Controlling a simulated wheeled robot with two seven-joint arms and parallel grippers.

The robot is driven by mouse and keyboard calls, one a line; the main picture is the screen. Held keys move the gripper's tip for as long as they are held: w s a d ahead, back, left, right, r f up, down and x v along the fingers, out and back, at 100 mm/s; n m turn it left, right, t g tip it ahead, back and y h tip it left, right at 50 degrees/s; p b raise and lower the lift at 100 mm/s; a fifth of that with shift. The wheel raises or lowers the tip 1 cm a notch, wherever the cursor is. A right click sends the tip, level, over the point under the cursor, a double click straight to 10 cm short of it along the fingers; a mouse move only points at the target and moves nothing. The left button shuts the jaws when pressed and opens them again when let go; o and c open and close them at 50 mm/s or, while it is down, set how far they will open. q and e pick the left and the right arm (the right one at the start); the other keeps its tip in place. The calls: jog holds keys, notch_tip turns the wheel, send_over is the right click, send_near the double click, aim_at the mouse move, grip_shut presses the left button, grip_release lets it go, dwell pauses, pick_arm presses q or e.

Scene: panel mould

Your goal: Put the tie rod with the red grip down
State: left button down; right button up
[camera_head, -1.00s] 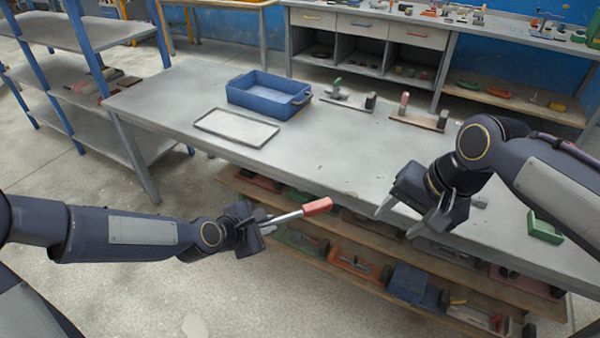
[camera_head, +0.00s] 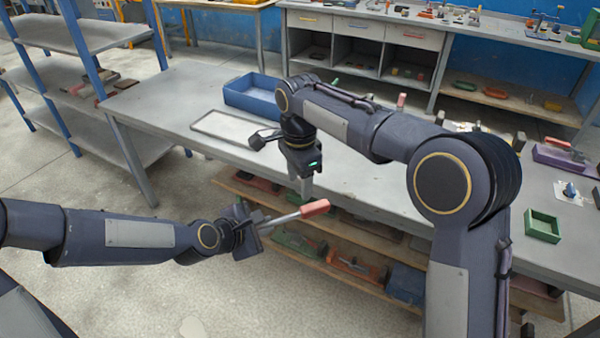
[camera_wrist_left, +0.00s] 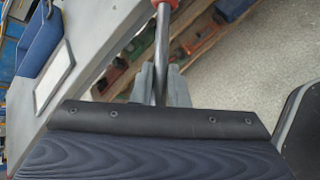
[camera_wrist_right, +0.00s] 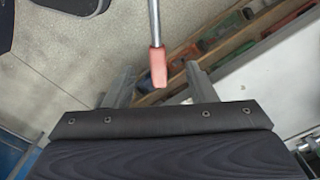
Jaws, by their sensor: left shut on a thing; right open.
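The tie rod has a metal shaft (camera_head: 284,218) and a red grip (camera_head: 316,207). My left gripper (camera_head: 262,222) is shut on the shaft and holds it in the air in front of the table, the red grip pointing right and slightly up. The left wrist view shows the shaft (camera_wrist_left: 162,50) between the fingers. My right gripper (camera_head: 304,188) is open, fingers down, just above the red grip. In the right wrist view the end of the red grip (camera_wrist_right: 158,68) appears between its two fingers; I cannot tell whether they touch it.
The grey table (camera_head: 165,105) carries a blue bin (camera_head: 245,97), a flat pale tray (camera_head: 215,123) and a green box (camera_head: 543,227), with a purple tray (camera_head: 556,160) at right. My right arm hides part of the tabletop. A lower shelf (camera_head: 270,243) under the table holds several parts.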

aim_at(299, 210)
notch_tip(299, 210, down, 10)
jog(key=shift+f, duration=0.1)
dwell(0.4)
jog(key=shift+w, duration=0.1)
jog(key=c, duration=1.1)
pick_arm(q)
jog(key=c, duration=1.3)
grip_release()
jog(key=shift+c, duration=0.2)
pick_arm(e)
grip_shut()
